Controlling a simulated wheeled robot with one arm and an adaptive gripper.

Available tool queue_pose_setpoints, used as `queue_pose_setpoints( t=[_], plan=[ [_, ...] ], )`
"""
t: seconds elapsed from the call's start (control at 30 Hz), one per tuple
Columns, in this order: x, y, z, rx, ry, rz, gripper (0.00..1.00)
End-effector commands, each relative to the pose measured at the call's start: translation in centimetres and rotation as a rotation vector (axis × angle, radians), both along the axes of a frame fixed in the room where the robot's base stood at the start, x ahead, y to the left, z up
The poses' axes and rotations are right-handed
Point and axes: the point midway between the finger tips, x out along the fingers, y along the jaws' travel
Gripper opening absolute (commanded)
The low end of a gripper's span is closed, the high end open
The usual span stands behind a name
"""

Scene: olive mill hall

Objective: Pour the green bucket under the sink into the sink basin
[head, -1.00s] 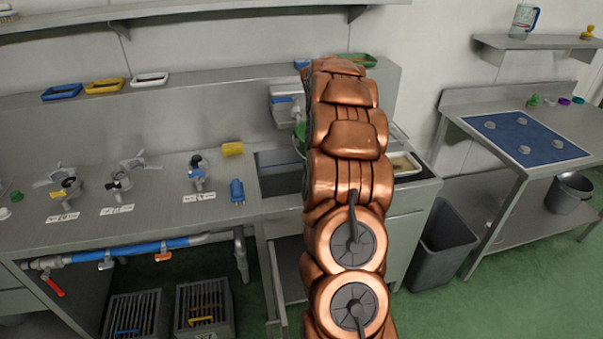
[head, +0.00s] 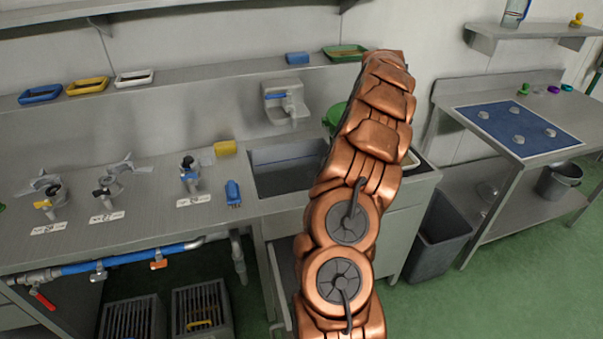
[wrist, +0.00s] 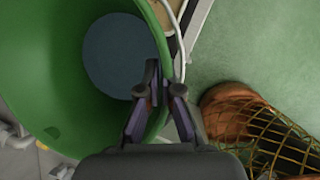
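The green bucket (head: 335,117) is up at counter height, mostly hidden behind my arm, to the right of the sink tap. In the wrist view the bucket (wrist: 60,60) fills the left side, with its open mouth toward the camera and a blue-grey round area inside. My gripper (wrist: 165,88) is shut on the bucket's rim, one finger inside the wall and one outside. The gripper is hidden in the head view. The sink basin (head: 283,178) is a grey rectangular recess, partly covered by my arm at its right. The tap unit (head: 285,101) hangs on the wall above it.
A grey bin (head: 440,238) stands on the floor to the right. A netted orange-brown thing (wrist: 240,120) lies at the right of the wrist view. The green floor is open at front right.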

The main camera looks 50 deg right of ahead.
Motion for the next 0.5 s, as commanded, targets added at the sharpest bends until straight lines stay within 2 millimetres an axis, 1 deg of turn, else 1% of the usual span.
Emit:
queue_pose_setpoints(
  t=[0.03, 0.27, 0.5],
  plan=[
    [0.03, -0.14, 0.29, -0.005, -0.005, 0.0, 0.0],
    [0.03, -0.1, 0.35, -0.005, -0.004, 0.0, 0.0],
    [0.39, 0.4, 0.51, -0.041, 0.031, 0.001, 0.0]
  ],
)
